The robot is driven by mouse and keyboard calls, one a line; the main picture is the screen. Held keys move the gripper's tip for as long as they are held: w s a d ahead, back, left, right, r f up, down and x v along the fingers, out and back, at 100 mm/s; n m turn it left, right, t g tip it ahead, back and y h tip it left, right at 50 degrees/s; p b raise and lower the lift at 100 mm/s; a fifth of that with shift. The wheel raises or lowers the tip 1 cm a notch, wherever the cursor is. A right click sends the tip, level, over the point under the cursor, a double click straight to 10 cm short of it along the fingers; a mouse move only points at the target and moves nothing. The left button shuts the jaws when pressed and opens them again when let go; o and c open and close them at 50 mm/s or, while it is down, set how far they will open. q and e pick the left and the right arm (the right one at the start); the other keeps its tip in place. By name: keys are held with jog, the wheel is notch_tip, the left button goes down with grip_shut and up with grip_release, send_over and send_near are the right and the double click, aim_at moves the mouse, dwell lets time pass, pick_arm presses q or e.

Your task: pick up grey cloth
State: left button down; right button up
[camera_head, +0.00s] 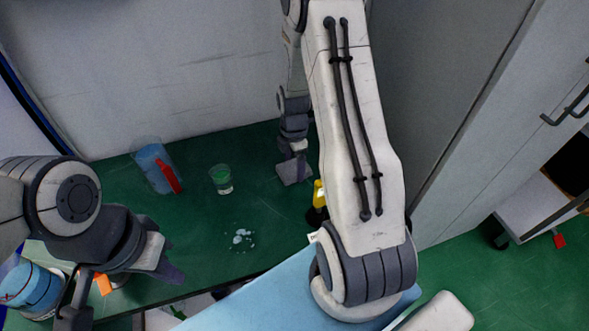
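I cannot make out a grey cloth for certain in the head view. My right arm reaches up from the lower middle and bends down to the far side of the green table (262,200). My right gripper (294,170) is low over the table near the back wall. A grey flat shape shows at its tip; I cannot tell whether it is fingers or cloth. My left gripper (160,262) is over the table's left front part, pointing right. Its finger opening is not clear.
A blue-filled beaker (152,166) with a red object (168,177) stands at the back left. A glass with green liquid (221,180) is right of it. White fragments (242,237) lie in the middle. A yellow-topped dark bottle (318,195) is partly hidden by my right arm.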

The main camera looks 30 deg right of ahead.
aim_at(294, 167)
jog(key=shift+r, duration=0.1)
jog(key=shift+r, duration=0.55)
notch_tip(294, 167, up, 3)
jog(key=shift+f, duration=0.2)
jog(key=s+r, duration=0.7)
jog(key=s, duration=0.4)
jog(key=shift+s+a, duration=0.2)
jog(key=shift+s, duration=0.15)
